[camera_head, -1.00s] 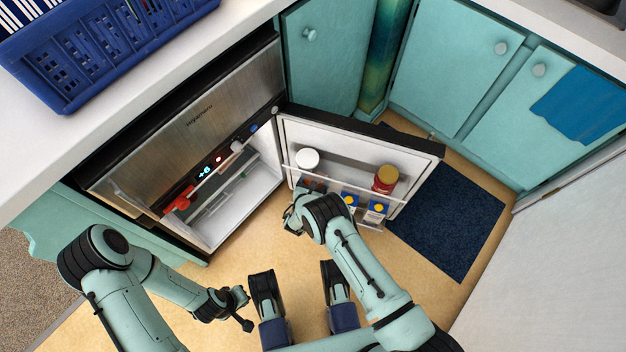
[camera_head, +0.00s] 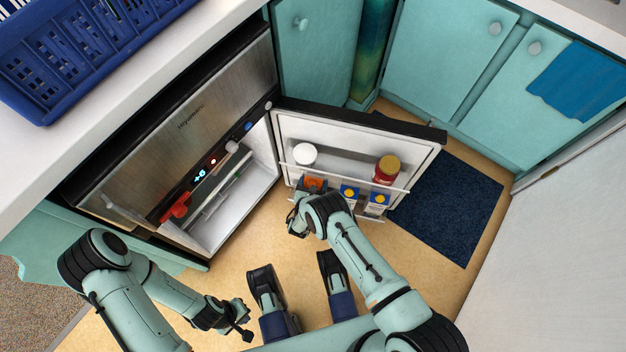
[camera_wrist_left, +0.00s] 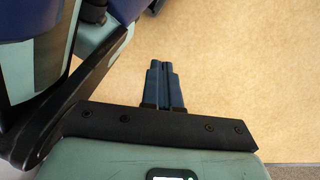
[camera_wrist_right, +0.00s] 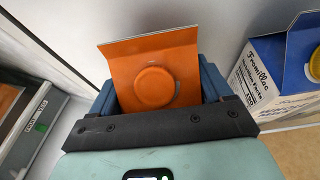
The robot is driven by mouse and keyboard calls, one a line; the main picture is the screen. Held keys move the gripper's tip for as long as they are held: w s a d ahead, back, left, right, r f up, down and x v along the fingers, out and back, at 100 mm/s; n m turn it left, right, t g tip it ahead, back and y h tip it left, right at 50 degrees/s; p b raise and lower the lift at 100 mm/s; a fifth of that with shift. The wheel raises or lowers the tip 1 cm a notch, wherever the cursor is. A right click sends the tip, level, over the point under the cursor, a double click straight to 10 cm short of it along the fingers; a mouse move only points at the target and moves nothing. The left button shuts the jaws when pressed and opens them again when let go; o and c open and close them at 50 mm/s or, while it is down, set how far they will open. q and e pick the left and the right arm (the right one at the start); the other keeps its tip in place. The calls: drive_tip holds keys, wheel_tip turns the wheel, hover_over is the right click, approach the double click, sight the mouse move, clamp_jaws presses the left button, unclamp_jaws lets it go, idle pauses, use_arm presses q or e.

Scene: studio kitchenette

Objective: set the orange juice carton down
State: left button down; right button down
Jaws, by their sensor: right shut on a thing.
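The orange juice carton (camera_wrist_right: 180,62), with an orange top and round orange cap, is between the fingers of my right gripper (camera_wrist_right: 158,88) in the right wrist view. In the head view its orange top (camera_head: 314,183) shows at the left part of the open fridge door's lower shelf, just beyond my right gripper (camera_head: 298,205), which is shut on it. Its lower part is hidden, so I cannot tell whether it touches the shelf floor. My left gripper (camera_head: 243,325) is empty, low over the floor; its fingers are together in the left wrist view (camera_wrist_left: 161,78).
Blue-and-white cartons (camera_head: 349,194) stand right of the juice carton; one shows close by in the right wrist view (camera_wrist_right: 275,72). A white-lidded container (camera_head: 305,154) and a red jar (camera_head: 386,170) are on the door. The open fridge (camera_head: 235,205) lies left.

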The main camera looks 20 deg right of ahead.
drive_tip(key=shift+w+r, duration=0.1)
unclamp_jaws()
drive_tip(key=shift+f, duration=0.2)
drive_tip(key=shift+r, duration=0.1)
drive_tip(key=shift+s+a+r, duration=0.15)
drive_tip(key=shift+s+a, duration=0.05)
drive_tip(key=shift+s, duration=0.2)
use_arm(q)
drive_tip(key=w+d+r+t+p, duration=0.1)
drive_tip(key=w+r+t+p, duration=0.2)
drive_tip(key=w, duration=0.5)
wheel_tip(320, 180, up, 2)
drive_tip(key=shift+w+r+m+p, duration=0.1)
drive_tip(key=shift+w+m+p, duration=0.2)
drive_tip(key=shift+p, duration=0.35)
use_arm(e)
drive_tip(key=v, duration=1.1)
use_arm(q)
drive_tip(key=shift+s, duration=0.1)
use_arm(e)
drive_tip(key=shift+s, duration=0.15)
